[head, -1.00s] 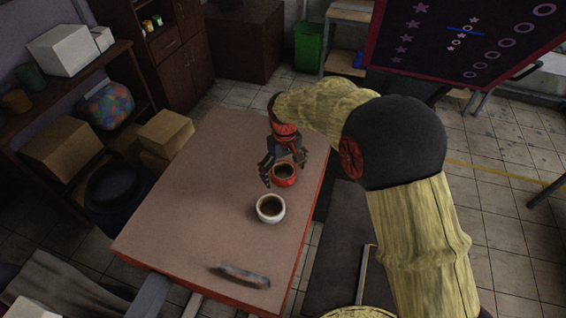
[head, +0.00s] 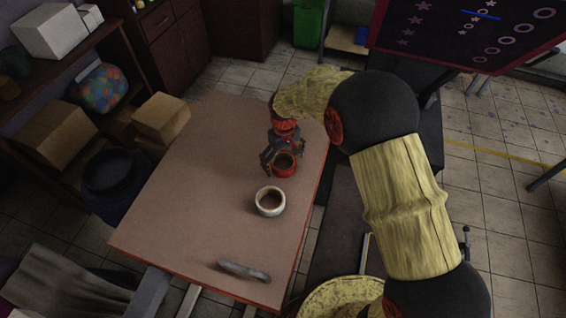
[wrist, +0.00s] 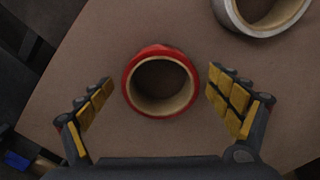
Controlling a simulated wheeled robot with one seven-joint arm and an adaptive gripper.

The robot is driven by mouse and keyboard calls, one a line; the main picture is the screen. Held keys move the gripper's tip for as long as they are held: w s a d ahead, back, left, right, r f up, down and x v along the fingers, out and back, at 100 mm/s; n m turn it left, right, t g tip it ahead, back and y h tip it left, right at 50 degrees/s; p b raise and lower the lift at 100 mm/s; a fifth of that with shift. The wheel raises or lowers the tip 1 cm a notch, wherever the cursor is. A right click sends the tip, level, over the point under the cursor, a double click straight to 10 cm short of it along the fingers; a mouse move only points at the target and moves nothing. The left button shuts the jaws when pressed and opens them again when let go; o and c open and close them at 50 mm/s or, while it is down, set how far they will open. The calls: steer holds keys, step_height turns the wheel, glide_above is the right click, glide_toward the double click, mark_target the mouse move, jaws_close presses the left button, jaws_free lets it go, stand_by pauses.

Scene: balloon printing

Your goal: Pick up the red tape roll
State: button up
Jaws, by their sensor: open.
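The red tape roll (head: 284,170) lies flat on the table near its right edge, and its tan core faces up. In the wrist view the red tape roll (wrist: 161,52) sits between the two fingers, with a gap on each side. My gripper (head: 275,160) is open, pointing down close over the roll. In the wrist view my gripper (wrist: 158,92) shows yellow pads on both fingers, and nothing is held. The fingers partly hide the roll's far side in the head view.
A white tape roll (head: 258,202) lies just nearer on the table (head: 190,180), and also shows at the wrist view's top right (wrist: 226,12). A dark flat handle-like object (head: 244,271) lies near the front edge. The table's left half is clear. Boxes (head: 160,118) stand left.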

steer(key=shift+f, duration=0.4)
steer(key=shift+c, duration=0.8)
steer(key=c, duration=1.1)
steer(key=shift+r, duration=0.1)
